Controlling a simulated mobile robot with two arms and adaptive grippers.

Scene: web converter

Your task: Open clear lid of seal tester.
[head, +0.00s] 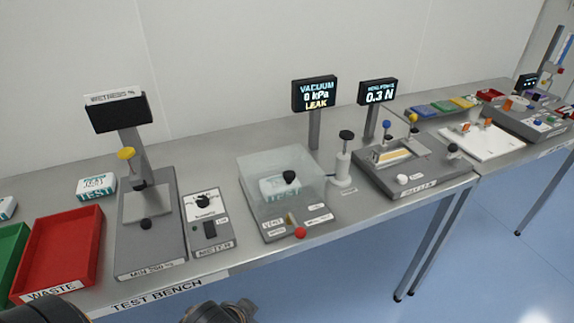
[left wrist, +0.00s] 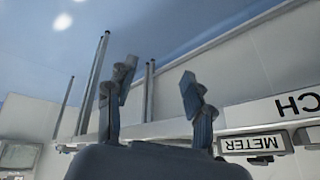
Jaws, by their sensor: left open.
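The seal tester (head: 284,225) stands near the middle of the bench in the head view. Its clear lid (head: 265,165) is down over a white and teal pack (head: 272,187). A black knob (head: 289,176) shows on the lid. A red knob (head: 300,232) is at the tester's front edge. My left gripper (left wrist: 156,88) shows in the left wrist view, with its two fingers apart and nothing between them. It is below bench level, in front of the bench edge. In the head view, only dark arm parts show at the bottom edge. My right gripper is not visible.
A vacuum display (head: 314,94) reading LEAK stands behind the tester. A black-knobbed post (head: 342,160) is close on its right, and a meter (head: 208,222) on its left. Another test rig (head: 415,175) stands to the right.

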